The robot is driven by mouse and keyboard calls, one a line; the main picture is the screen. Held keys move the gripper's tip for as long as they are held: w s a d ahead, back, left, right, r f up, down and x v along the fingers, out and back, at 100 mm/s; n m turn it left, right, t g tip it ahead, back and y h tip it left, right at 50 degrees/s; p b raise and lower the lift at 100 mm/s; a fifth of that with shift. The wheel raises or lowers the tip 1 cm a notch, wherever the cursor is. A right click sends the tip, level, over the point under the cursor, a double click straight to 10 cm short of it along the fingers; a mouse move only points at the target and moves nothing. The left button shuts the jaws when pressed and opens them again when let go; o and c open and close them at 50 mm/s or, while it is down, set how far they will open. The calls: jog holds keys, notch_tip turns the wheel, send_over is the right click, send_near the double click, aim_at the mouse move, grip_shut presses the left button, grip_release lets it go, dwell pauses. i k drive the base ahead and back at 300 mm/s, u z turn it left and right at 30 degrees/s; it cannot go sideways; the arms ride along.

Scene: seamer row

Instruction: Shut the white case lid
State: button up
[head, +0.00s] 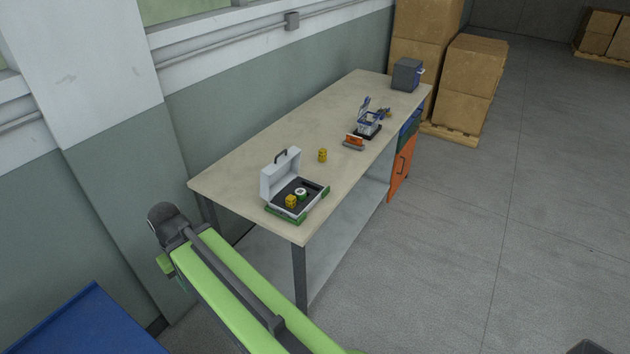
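A small case stands at the near end of the long workbench. Its white lid (279,174) stands open and roughly upright along the case's left back side, with a dark handle (287,156) on top. The case base (312,207) has a dark interior and green at its lower edges. A yellow item (291,201) and a round green and white item (301,193) sit inside it. My lime-green arm crosses the lower left in front of the bench, well apart from the case. I cannot see my gripper's fingers.
The workbench (236,180) holds a yellow item (323,155), an orange and grey item (354,142), a blue and grey device (369,123) and a dark grey box (407,75). A blue surface (85,325) is at lower left.

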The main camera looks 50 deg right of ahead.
aim_at(274, 178)
jog(key=z, duration=5.35)
jog(key=i, duration=0.1)
jog(key=u, duration=2.9)
jog(key=k, duration=2.1)
jog(key=u, duration=0.75)
jog(key=i, duration=1.5)
jog(key=u, duration=0.05)
